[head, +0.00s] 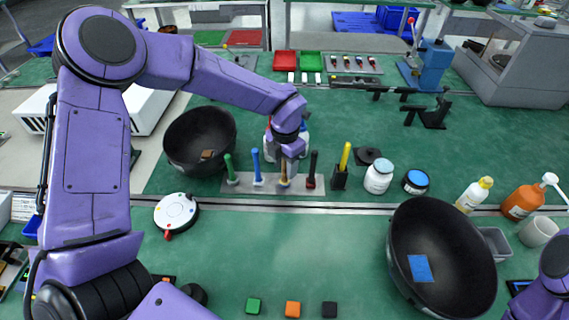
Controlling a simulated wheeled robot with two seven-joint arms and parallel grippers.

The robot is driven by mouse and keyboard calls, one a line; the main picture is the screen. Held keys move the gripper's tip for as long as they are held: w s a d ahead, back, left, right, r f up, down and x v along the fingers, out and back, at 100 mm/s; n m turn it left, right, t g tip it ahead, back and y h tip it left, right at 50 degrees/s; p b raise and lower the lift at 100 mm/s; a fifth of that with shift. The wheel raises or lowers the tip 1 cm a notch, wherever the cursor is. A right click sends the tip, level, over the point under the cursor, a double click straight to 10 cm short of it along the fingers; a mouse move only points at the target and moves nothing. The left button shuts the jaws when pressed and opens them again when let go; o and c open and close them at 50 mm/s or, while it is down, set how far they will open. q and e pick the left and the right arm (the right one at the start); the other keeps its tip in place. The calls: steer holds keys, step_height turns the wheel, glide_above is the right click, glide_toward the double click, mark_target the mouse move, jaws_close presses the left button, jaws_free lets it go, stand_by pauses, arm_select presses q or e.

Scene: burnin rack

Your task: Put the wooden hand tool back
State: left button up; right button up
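A grey rack plate (240,188) lies on the green bench with several upright hand tools in it. The wooden hand tool (284,181) stands in the rack between the blue-handled tool (256,167) and the dark-handled tool with a red base (311,170). My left gripper (285,165) points down right at the wooden tool and hides its upper part. I cannot tell whether the fingers are closed on it. Only a purple piece of my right arm shows at the lower right edge; my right gripper is out of view.
A black bowl (187,136) stands left of the rack, a larger one (430,230) at the front right. A yellow-handled tool in a black holder (341,167) and white jar (378,177) stand right of the rack. Small coloured blocks (292,309) lie in front.

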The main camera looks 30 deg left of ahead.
arm_select(q)
step_height(320, 180, up, 12)
steer(key=shift+r+b, duration=0.2)
steer(key=shift+b, duration=0.2)
